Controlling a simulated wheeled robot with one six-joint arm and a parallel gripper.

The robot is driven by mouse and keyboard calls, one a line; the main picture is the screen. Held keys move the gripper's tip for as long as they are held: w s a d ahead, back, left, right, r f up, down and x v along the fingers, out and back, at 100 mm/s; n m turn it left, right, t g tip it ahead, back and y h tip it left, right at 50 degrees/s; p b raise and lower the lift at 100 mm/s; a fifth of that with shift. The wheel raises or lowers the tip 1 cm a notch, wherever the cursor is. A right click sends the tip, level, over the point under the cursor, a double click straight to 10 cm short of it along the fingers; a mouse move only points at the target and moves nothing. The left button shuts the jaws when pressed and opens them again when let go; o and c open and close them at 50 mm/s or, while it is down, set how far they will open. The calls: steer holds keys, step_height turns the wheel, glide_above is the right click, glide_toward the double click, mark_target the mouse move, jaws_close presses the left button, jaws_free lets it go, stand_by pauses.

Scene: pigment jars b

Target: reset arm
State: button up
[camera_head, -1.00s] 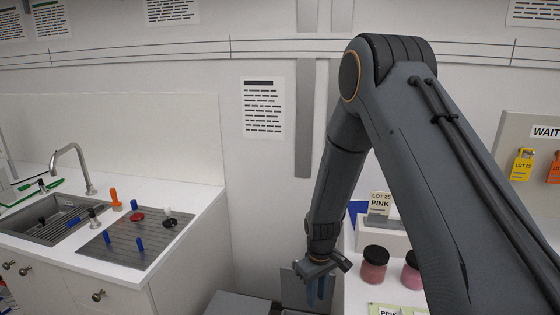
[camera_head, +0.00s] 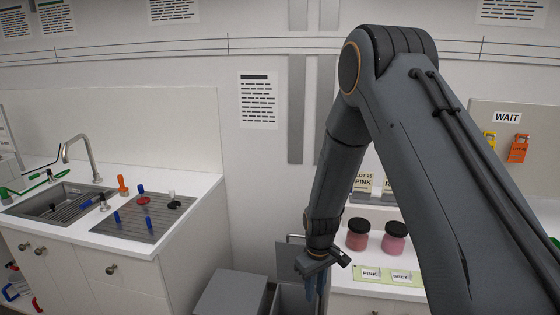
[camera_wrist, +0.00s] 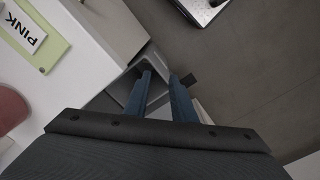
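My gripper (camera_head: 316,280) hangs downward at the left edge of the jar counter, over a grey open bin. In the wrist view, the two blue fingers of my gripper (camera_wrist: 160,85) stand apart with nothing between them. The bin's rim and floor show beyond the fingertips. My arm reaches up, over and down on the right of the head view.
Two pink jars (camera_head: 358,235) with black lids stand on the white counter (camera_head: 345,284) beside my gripper, behind a green label strip (camera_head: 390,276). A grey box (camera_head: 230,293) stands left of the bin. A sink unit (camera_head: 100,250) is at the left.

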steer(key=s+d+f+m+b, duration=0.1)
steer(key=s+d+m+b, duration=0.5)
steer(key=s+b, duration=0.9)
steer(key=d+b, duration=0.3)
steer(key=b, duration=0.3)
steer(key=shift+m, duration=0.3)
steer(key=shift+s+a+f, duration=0.1)
